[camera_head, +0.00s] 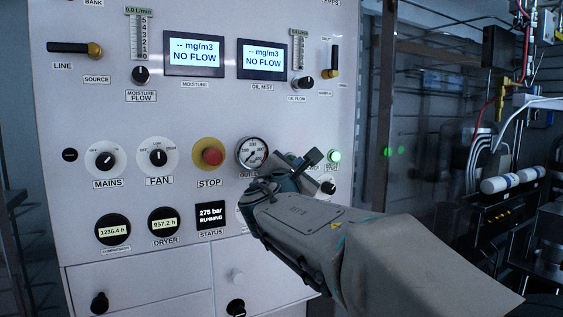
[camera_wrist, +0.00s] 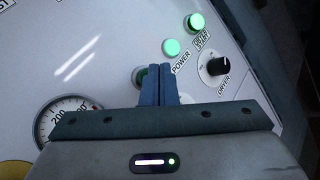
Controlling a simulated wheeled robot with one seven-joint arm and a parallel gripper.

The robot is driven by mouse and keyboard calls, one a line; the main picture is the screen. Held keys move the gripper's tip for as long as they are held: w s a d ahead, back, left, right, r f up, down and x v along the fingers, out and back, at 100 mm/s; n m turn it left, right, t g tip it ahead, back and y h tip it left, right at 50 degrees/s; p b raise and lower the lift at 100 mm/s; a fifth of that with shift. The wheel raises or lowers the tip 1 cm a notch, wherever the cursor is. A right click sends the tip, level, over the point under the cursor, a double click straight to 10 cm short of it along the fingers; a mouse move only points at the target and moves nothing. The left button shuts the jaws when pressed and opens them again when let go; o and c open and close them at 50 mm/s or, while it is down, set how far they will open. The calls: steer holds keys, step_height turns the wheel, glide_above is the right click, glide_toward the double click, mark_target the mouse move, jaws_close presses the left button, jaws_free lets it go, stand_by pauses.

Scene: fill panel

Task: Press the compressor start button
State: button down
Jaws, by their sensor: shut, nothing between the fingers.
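My gripper (camera_head: 312,158) is shut and empty, in front of the white panel (camera_head: 110,130), just right of the OUTLET gauge (camera_head: 252,153). In the wrist view its two blue-grey fingertips (camera_wrist: 155,70) are pressed together. A lit green round button or lamp (camera_wrist: 196,22) is beyond them at upper right, beside a label that seems to end in START; it also shows in the head view (camera_head: 334,156). A pale green lamp (camera_wrist: 171,47) labelled POWER lies nearer. I cannot tell whether the fingertips touch anything.
The red STOP button (camera_head: 212,156) on its yellow ring is left of the gauge. The DRYER knob (camera_wrist: 217,66) is right of the POWER label. The STATUS display (camera_head: 211,217) reads 275 bar RUNNING. Pipes and hoses (camera_head: 510,110) are at far right.

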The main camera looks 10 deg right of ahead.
steer(key=shift+w+f, duration=0.1)
steer(key=shift+w, duration=0.55)
steer(key=shift+w+a, duration=0.2)
steer(key=shift+w, duration=0.25)
stand_by(0.8)
steer(key=shift+s+b, duration=0.15)
steer(key=shift+b, duration=0.15)
steer(key=shift+s+d+b, duration=0.25)
steer(key=shift+s+b, duration=0.15)
steer(key=shift+s, duration=0.3)
steer(key=shift+s, duration=0.1)
steer(key=s, duration=0.1)
steer(key=s+d+b, duration=0.1)
steer(key=s, duration=0.1)
steer(key=s+b, duration=0.1)
steer(key=shift+s+d, duration=0.3)
